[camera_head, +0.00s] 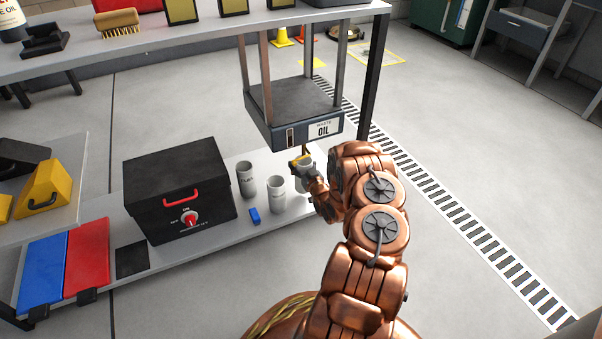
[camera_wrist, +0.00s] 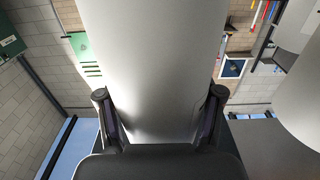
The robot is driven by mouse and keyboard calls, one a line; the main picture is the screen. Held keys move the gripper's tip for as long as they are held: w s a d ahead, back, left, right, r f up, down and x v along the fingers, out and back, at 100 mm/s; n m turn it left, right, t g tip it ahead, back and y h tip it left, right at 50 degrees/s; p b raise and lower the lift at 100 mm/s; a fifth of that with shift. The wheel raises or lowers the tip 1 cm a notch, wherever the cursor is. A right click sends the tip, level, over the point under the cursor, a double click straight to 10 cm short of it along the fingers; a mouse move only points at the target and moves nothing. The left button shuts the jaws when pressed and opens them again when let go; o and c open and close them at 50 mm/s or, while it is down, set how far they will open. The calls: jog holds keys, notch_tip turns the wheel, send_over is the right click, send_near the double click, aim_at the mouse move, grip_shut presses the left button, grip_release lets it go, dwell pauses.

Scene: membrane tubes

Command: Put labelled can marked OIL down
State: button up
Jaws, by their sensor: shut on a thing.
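My gripper (camera_head: 311,178) is shut on a pale grey can (camera_wrist: 150,70), with one finger on each side of it in the wrist view. In the head view the can is mostly hidden by my gripper and wrist, at the right end of the lower shelf (camera_head: 200,236). No label on it can be read, and I cannot tell whether its base touches the shelf. Just above and behind it hangs a grey box marked OIL (camera_head: 323,129). Two similar grey cans (camera_head: 246,180) (camera_head: 277,194) stand upright to its left.
A small blue block (camera_head: 254,216) lies before the standing cans. A black box with a red handle (camera_head: 180,185) stands farther left. Red (camera_head: 88,252) and blue (camera_head: 48,270) panels lie at the left front. Posts of the upper shelf (camera_head: 200,60) stand close behind.

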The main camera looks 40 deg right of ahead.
notch_tip(320, 180, down, 4)
jog(key=shift+r+b, duration=0.1)
jog(key=shift+b, duration=0.95)
jog(key=shift+r, duration=0.15)
jog(key=o, duration=1.2)
jog(key=shift+s, duration=0.2)
jog(key=p+v, duration=0.3)
jog(key=v, duration=0.8)
jog(key=shift+s, duration=0.35)
